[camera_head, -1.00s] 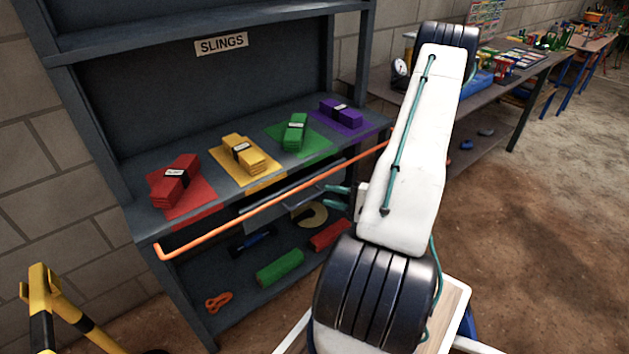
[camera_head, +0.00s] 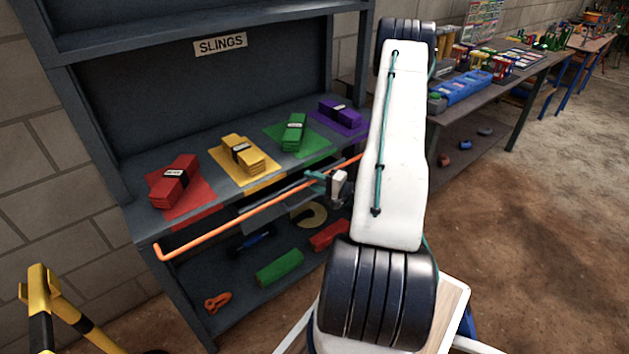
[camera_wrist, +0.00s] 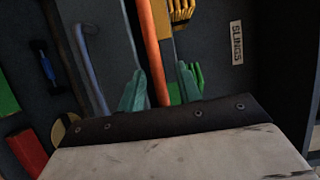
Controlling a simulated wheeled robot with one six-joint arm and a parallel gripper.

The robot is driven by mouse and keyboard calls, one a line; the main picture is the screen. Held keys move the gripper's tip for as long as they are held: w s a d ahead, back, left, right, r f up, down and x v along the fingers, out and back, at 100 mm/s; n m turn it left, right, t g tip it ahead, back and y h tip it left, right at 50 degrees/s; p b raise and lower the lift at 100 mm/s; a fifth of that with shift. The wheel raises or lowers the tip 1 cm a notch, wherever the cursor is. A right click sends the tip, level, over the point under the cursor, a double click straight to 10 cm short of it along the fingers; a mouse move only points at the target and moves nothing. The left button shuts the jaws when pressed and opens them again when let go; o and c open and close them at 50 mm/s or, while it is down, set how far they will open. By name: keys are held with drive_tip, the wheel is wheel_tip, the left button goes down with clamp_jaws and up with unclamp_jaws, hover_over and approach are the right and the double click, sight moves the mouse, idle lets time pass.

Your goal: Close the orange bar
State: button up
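The orange bar (camera_head: 245,215) runs slantwise across the front of the blue-grey shelf, from a bent left end up toward the right. Its right end is hidden behind my arm. My gripper (camera_head: 316,180) is at the bar's right part, in front of the shelf. In the wrist view, the teal fingers of my gripper (camera_wrist: 161,88) are spread apart. The bar (camera_wrist: 153,45) passes between them in this view, with a small gap on each side. I cannot tell how deep it sits between the fingers.
Red (camera_head: 175,181), yellow (camera_head: 243,153), green (camera_head: 294,132) and purple (camera_head: 340,112) slings lie on the shelf top (camera_head: 140,222). A green roll (camera_head: 280,266) and other items lie below. A yellow-black barrier (camera_head: 42,290) stands lower left. The floor at right is clear.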

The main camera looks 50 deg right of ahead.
clamp_jaws()
drive_tip(key=shift+d, duration=0.25)
drive_tip(key=shift+a+r+g, duration=0.15)
drive_tip(key=shift+a+g, duration=0.1)
drive_tip(key=shift+g, duration=0.05)
drive_tip(key=r+g, duration=0.1)
drive_tip(key=m+g, duration=0.1)
drive_tip(key=g, duration=0.1)
drive_tip(key=shift+a+r, duration=0.1)
drive_tip(key=shift+r, duration=0.25)
drive_tip(key=shift+w+d+r+m+g+y, duration=0.3)
drive_tip(key=shift+w+r+m+g, duration=0.4)
drive_tip(key=shift+g, duration=1.8)
drive_tip(key=shift+w+d+r+m+g+y, duration=0.1)
drive_tip(key=shift+w+r+m+g+y, duration=0.45)
drive_tip(key=shift+g, duration=1.95)
drive_tip(key=shift+w+d+r+m+g+y, duration=0.2)
drive_tip(key=shift+w+r+m+g, duration=0.65)
drive_tip(key=shift+g, duration=1.65)
drive_tip(key=shift+w+f, duration=0.2)
drive_tip(key=shift+f, duration=0.1)
